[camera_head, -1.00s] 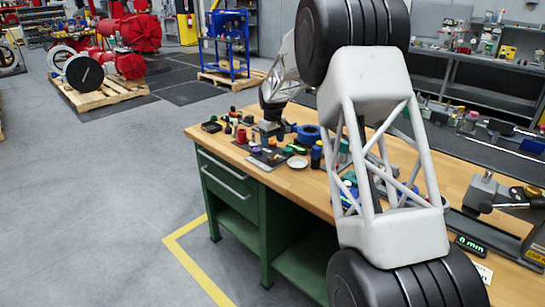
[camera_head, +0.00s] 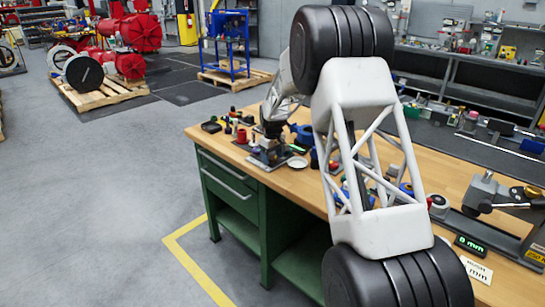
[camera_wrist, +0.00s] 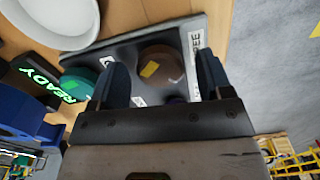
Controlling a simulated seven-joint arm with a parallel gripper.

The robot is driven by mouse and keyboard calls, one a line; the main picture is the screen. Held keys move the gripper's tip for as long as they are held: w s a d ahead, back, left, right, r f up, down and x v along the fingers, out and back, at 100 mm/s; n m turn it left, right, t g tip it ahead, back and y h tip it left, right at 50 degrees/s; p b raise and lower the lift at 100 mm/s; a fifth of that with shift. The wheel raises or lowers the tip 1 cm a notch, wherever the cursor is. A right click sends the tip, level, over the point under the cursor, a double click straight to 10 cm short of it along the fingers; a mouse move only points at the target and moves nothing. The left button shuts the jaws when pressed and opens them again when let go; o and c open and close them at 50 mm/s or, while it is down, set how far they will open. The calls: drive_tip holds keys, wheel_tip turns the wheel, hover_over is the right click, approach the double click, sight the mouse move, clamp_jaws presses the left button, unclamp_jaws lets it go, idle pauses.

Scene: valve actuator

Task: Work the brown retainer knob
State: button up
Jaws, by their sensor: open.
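The brown retainer knob (camera_wrist: 161,72) is a round brown cap with a yellow mark on top, standing on a dark plate (camera_wrist: 125,52) in the wrist view. My gripper (camera_wrist: 160,75) is open, with one dark finger on each side of the knob. A gap shows on both sides, so the fingers look apart from it. In the head view my gripper (camera_head: 270,138) is low over the bench's left end, and the knob cannot be made out there.
A teal knob (camera_wrist: 80,80) stands just left of my left finger. A green READY display (camera_wrist: 45,85), a white dish (camera_wrist: 50,15) and a blue part (camera_wrist: 22,120) lie further left. The bench edge (camera_wrist: 232,50) is close on the right, with open floor beyond.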

drive_tip(key=c, duration=0.9)
drive_tip(key=shift+m, duration=3)
drive_tip(key=o, duration=0.9)
